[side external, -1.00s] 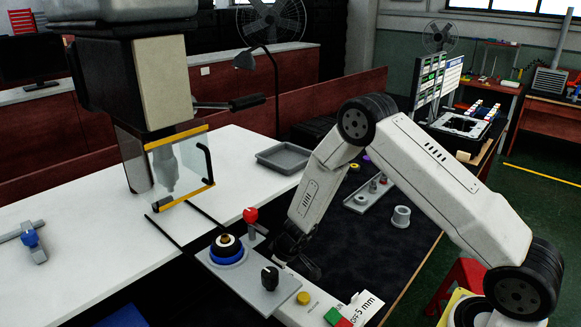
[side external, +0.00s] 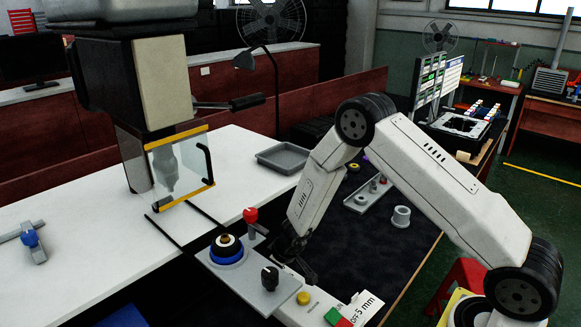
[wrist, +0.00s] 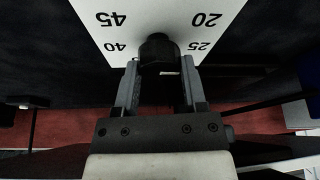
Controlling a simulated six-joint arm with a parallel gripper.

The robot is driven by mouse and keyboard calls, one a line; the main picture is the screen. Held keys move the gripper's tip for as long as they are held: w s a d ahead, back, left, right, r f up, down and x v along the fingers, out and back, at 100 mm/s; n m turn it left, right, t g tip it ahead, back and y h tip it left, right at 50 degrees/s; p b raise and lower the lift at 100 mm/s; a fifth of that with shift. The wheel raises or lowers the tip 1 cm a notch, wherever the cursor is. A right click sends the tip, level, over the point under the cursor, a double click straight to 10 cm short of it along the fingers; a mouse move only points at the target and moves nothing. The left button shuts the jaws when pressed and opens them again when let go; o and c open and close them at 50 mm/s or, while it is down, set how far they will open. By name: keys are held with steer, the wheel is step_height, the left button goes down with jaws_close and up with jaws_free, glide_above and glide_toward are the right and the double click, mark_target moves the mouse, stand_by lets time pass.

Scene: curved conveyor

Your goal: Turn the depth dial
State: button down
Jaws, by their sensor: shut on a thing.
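In the wrist view, the depth dial is a dark round knob (wrist: 158,48) on a white scale plate (wrist: 185,10) with the numbers 45, 40, 20 and 25, seen upside down. My gripper (wrist: 160,75) has one finger on each side of the knob and is shut on it. In the side view, my gripper (side external: 305,272) is low behind the white control box (side external: 305,318). The dial's knob and scale cannot be made out there. The box's label (side external: 364,307) reads "OFF-5 mm".
A grey panel (side external: 240,281) beside the gripper carries a red-topped lever (side external: 250,217), a blue-ringed knob (side external: 227,250) and a black knob (side external: 269,278). A yellow button (side external: 303,298) and a red-green switch (side external: 338,317) sit nearby. A grey tray (side external: 284,157) lies farther back.

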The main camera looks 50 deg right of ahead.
steer(key=shift+c, duration=0.7)
jaws_free()
steer(key=shift+r, duration=0.1)
steer(key=v, duration=0.7)
steer(key=shift+r, duration=0.25)
steer(key=shift+s, duration=0.15)
